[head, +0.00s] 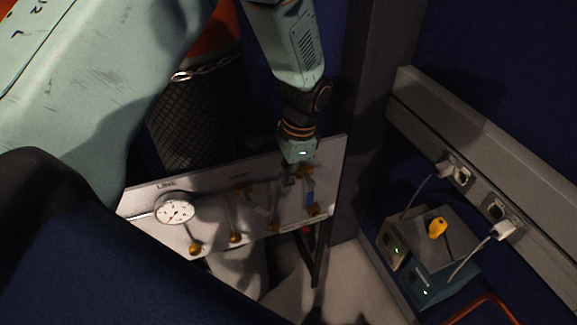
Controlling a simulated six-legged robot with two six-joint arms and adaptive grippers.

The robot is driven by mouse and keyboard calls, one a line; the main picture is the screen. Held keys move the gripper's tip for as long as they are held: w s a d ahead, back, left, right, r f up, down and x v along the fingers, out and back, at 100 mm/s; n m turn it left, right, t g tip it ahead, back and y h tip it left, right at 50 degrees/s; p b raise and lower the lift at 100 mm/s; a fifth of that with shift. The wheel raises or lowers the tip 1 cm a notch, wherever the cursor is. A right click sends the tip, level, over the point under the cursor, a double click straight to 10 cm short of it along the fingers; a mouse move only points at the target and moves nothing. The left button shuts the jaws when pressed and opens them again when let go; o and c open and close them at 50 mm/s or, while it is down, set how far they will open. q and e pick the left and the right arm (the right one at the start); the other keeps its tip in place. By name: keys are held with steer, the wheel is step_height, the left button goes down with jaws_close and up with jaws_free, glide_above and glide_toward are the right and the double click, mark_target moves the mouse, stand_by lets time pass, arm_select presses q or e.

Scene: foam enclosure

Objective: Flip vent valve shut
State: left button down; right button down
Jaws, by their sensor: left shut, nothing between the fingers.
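A pale valve panel (170,238) stands tilted in the middle of the head view, with printed words that look like LINE and VENT. A round white gauge (174,209) sits at its left. Brass fittings and thin pipes run across it. A blue lever (310,194) lies between brass fittings at the right end. My left gripper (289,182) reaches down from above to the panel's right half, just left of the blue lever. It is shut with nothing in it and hides part of the fittings there. I cannot tell whether it touches one. My right gripper is not in view.
A dark mesh-covered cylinder (195,125) stands behind the panel. At the right, a grey wall rail (500,142) carries sockets with plugged cables. Pale floor (345,285) shows between.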

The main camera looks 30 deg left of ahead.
mark_target(268, 210)
arm_select(q)
steer(key=s+f, duration=0.1)
steer(key=s+a+f, duration=0.1)
steer(key=f, duration=0.1)
steer(key=a+f, duration=0.1)
steer(key=f, duration=0.1)
steer(key=shift+s+a, duration=0.25)
steer(key=shift+s, duration=0.25)
steer(key=shift+f, duration=0.15)
steer(key=shift+f+g, duration=0.1)
steer(key=shift+g, duration=0.2)
